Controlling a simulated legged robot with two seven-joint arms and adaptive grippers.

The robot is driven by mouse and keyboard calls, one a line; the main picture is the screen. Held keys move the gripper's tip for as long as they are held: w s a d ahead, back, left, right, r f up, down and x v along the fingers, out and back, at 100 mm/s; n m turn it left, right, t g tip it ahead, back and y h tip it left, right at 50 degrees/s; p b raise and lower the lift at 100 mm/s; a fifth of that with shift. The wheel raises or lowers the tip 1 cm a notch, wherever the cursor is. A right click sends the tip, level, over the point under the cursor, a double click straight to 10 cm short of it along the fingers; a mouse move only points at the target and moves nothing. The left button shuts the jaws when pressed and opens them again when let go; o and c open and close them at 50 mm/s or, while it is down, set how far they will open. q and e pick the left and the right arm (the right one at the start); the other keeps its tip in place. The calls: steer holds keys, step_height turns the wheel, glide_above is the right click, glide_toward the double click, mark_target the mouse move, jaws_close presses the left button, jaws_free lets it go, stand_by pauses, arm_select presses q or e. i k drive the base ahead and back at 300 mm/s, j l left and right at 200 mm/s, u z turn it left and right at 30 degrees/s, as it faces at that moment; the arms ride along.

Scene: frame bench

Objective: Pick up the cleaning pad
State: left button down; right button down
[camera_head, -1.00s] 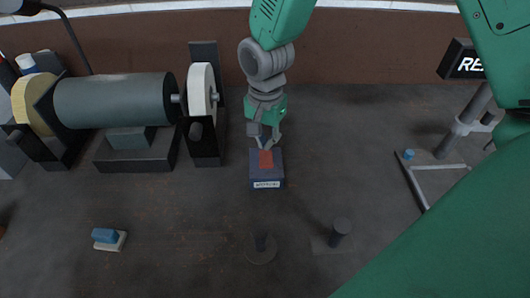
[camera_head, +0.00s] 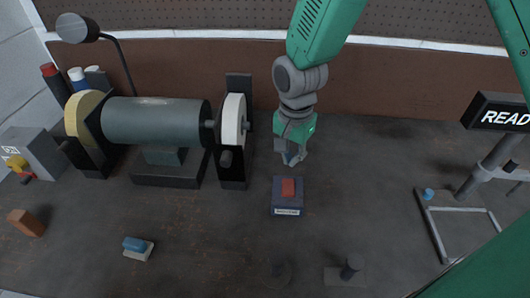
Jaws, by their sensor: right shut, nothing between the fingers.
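A small block with a blue top and a pale base (camera_head: 138,247), which looks like the cleaning pad, lies on the bench at the lower left. My right gripper (camera_head: 291,158) points down, shut and empty, just behind a dark blue box (camera_head: 287,208) with a red block (camera_head: 288,188) on top and a label on its front. The gripper is apart from the red block and well to the right of and behind the pad. Nothing hides the pad. My left gripper is not in view.
A grinder-like machine with a grey drum (camera_head: 157,122) and a white wheel (camera_head: 233,120) stands behind the pad. A brown block (camera_head: 26,222) lies at far left. A short dark post (camera_head: 351,267) stands front right. A metal frame (camera_head: 435,228) and a sign (camera_head: 498,114) are at right.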

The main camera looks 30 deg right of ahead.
mark_target(135, 248)
steer(key=k, duration=1)
